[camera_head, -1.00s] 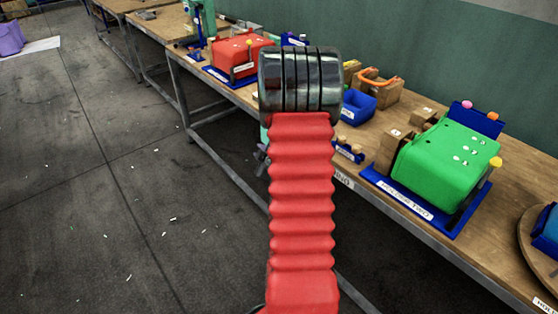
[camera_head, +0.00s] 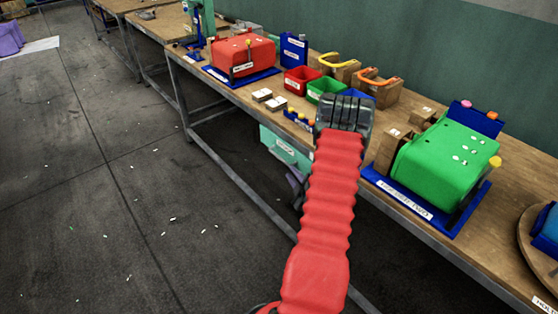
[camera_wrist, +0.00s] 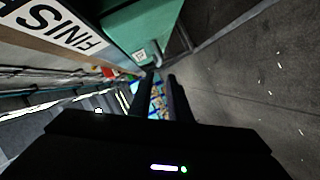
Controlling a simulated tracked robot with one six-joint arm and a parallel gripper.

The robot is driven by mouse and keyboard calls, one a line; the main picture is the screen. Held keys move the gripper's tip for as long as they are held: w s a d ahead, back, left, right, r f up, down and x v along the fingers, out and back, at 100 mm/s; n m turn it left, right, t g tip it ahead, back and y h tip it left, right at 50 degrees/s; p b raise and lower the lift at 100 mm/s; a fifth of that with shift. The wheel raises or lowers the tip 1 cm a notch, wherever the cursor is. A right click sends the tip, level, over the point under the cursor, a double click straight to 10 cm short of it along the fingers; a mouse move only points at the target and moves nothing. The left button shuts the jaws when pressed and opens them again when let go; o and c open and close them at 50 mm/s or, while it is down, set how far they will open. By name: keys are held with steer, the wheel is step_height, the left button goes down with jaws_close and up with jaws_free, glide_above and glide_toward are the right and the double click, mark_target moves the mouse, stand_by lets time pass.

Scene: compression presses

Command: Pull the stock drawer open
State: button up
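A teal drawer (camera_head: 285,148) with a white label hangs under the wooden bench, below its front edge. It also shows in the wrist view (camera_wrist: 132,22), at upper centre, where its near end carries a small pale tag and what looks like a handle. My gripper (camera_wrist: 161,76) points towards that end, its two dark fingers apart with nothing seen held between them. Colourful small items show beyond the fingers.
The bench holds a green press (camera_head: 447,163), a red press (camera_head: 243,55), a red bin (camera_head: 301,80), a green bin (camera_head: 326,90) and handled wooden blocks. Bench legs and a lower rail stand below. The dark floor (camera_head: 120,200) at left is open, with small white scraps.

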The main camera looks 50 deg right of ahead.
mark_target(282, 160)
steer(key=shift+w, duration=0.1)
steer(key=x, duration=1.3)
steer(key=shift+w+d+f, duration=0.1)
steer(key=shift+w+d, duration=0.1)
steer(key=shift+w, duration=0.05)
steer(key=shift+c, duration=0.3)
jaws_close()
